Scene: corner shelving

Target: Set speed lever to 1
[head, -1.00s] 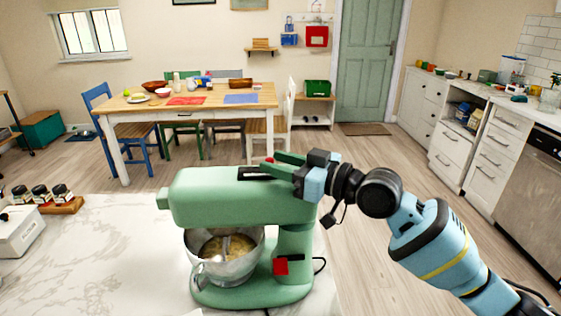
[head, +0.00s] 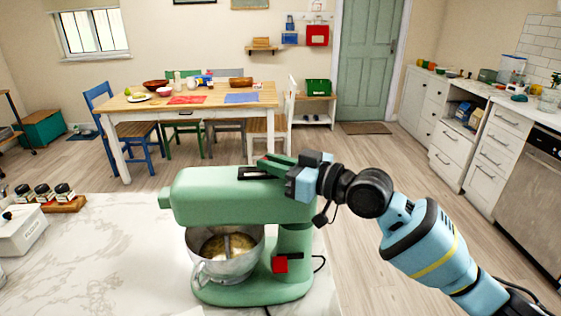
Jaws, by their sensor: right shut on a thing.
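A green stand mixer (head: 240,197) stands on the marble counter, with a metal bowl (head: 226,268) under its head holding a pale yellowish mix. A dark slot (head: 256,173) runs along the top of the head. My right gripper (head: 268,163) reaches in from the right with its green fingers at the right end of this slot. It is shut on the speed lever, which is mostly hidden by the fingers; a small red bit shows there. My left gripper is not in view.
Spice jars (head: 46,194) on a wooden rack and a white box (head: 20,230) stand at the counter's left. The marble counter (head: 110,260) left of the mixer is clear. A dining table (head: 200,111) with chairs is farther back.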

